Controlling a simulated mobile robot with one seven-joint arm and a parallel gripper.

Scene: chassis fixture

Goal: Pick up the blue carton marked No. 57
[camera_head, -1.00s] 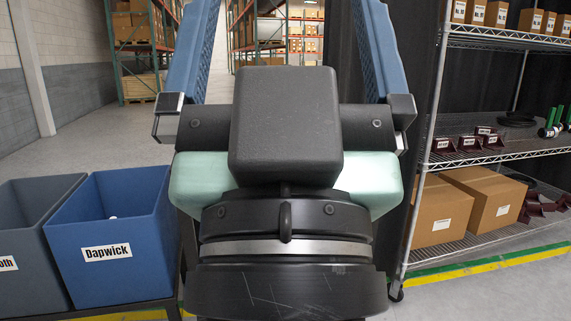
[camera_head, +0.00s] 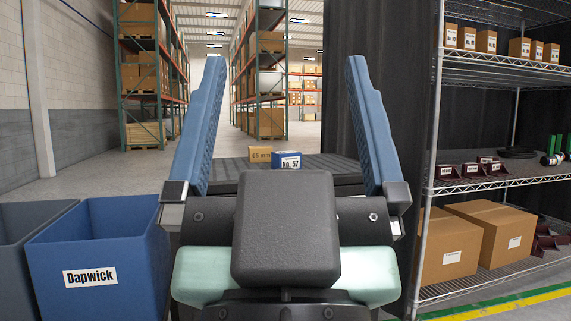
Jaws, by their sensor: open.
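The blue carton marked No. 57 (camera_head: 287,160) sits upright on a dark flat surface (camera_head: 232,166) ahead of me, its labelled face towards me. My gripper (camera_head: 280,75) is open, its two blue fingers spread wide with nothing between them. In the picture the carton shows between the fingers, lower than their tips. How far the gripper is from the carton I cannot tell. The gripper's dark body hides the near part of the surface.
A brown carton (camera_head: 260,154) stands close left of the blue one. A blue bin labelled Dapwick (camera_head: 98,235) and a grey bin (camera_head: 28,222) are at the left. A wire shelf rack (camera_head: 437,130) with boxes and brackets stands at the right, beside a dark curtain (camera_head: 385,80).

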